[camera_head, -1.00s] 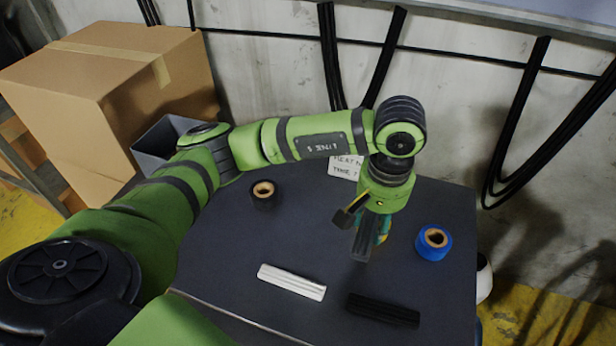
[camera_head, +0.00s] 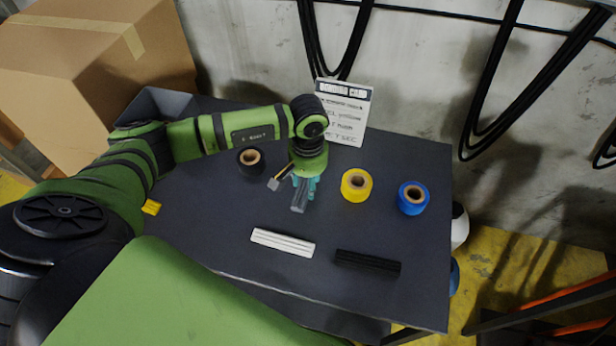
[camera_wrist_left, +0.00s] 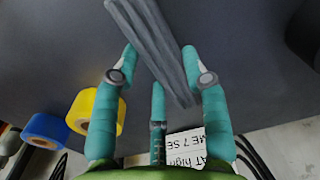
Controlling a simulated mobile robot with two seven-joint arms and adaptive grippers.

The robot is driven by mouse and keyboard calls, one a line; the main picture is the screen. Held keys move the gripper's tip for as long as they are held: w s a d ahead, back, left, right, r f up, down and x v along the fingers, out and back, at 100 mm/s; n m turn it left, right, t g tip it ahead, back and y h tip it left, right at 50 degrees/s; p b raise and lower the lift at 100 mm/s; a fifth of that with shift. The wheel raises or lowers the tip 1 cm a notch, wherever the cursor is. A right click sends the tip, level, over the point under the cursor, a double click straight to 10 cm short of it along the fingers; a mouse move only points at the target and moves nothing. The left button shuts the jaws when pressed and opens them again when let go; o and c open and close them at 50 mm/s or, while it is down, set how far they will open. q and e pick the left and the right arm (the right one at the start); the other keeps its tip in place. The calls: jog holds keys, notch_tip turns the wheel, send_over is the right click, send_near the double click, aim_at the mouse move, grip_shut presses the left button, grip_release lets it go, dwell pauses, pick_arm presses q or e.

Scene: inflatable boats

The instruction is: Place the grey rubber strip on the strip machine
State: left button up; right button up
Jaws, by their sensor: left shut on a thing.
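The grey rubber strip (camera_head: 299,198) is held above the dark table by my left gripper (camera_head: 304,188). In the left wrist view the strip (camera_wrist_left: 148,42) is long and ribbed, running slantwise between the teal fingers of the gripper (camera_wrist_left: 160,58). The fingers are closed on its sides. A white strip (camera_head: 283,242) and a black strip (camera_head: 367,261) lie on the table nearer to me. No strip machine can be made out in these views. My right gripper is not in view.
On the table (camera_head: 210,225) stand a black roll (camera_head: 250,158), a yellow roll (camera_head: 356,184) and a blue roll (camera_head: 412,197). A white sign (camera_head: 345,112) stands at the back. A cardboard box (camera_head: 90,60) and a grey bin (camera_head: 160,104) are at the left.

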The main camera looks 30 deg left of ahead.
pick_arm(q)
jog(key=shift+f+b, duration=0.2)
jog(key=shift+b, duration=0.1)
jog(key=o, duration=1.3)
